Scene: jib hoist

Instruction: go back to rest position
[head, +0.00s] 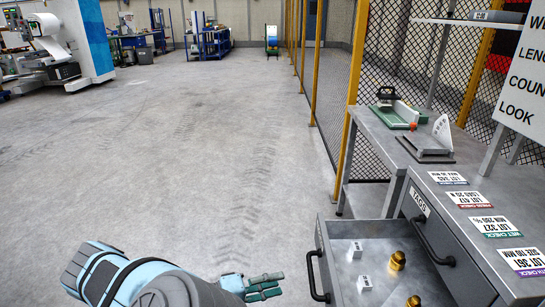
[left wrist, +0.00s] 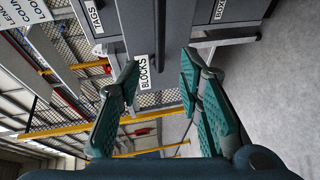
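My left gripper (head: 264,286) is at the bottom of the head view, over the floor just left of the open drawer. In the left wrist view its two teal fingers (left wrist: 160,72) stand apart with nothing between them. A drawer front labelled BLOCKS (left wrist: 144,62) shows beyond the fingers, apart from them as far as I can tell. My left arm comes in from the bottom left of the head view. My right gripper is in neither view.
An open drawer (head: 320,262) holds brass weights (head: 397,261) and white blocks (head: 355,250). The closed TAGS drawer (head: 428,225) is beside it. The floor (head: 200,160) is clear; a mesh fence (head: 335,70) stands behind.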

